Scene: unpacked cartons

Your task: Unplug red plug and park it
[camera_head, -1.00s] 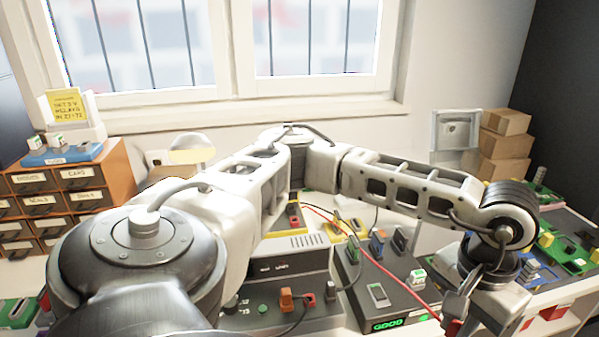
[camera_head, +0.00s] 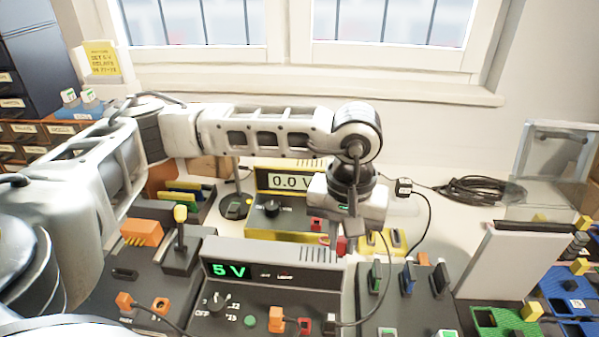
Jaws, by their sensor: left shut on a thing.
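A red plug (camera_head: 341,244) shows just below my left gripper (camera_head: 336,232), which is shut on it; the wrist hides much of the hold. The gripper is at the right end of the yellow meter (camera_head: 284,236), whose display reads 0.0 V. A second small red part (camera_head: 316,224) shows on the meter's face beside the gripper; I cannot tell if it is a socket or a plug. In front stands the dark supply unit (camera_head: 240,292), showing 5 V, with a red socket or plug (camera_head: 303,325) at its lower right. My right gripper is out of view.
An orange plug (camera_head: 276,319) sits in the supply unit. A yellow-handled lever (camera_head: 180,226) stands to its left. Dark and blue upright parts (camera_head: 408,278) stand at front right. A white panel (camera_head: 511,264) and coiled black cable (camera_head: 485,189) are further right.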

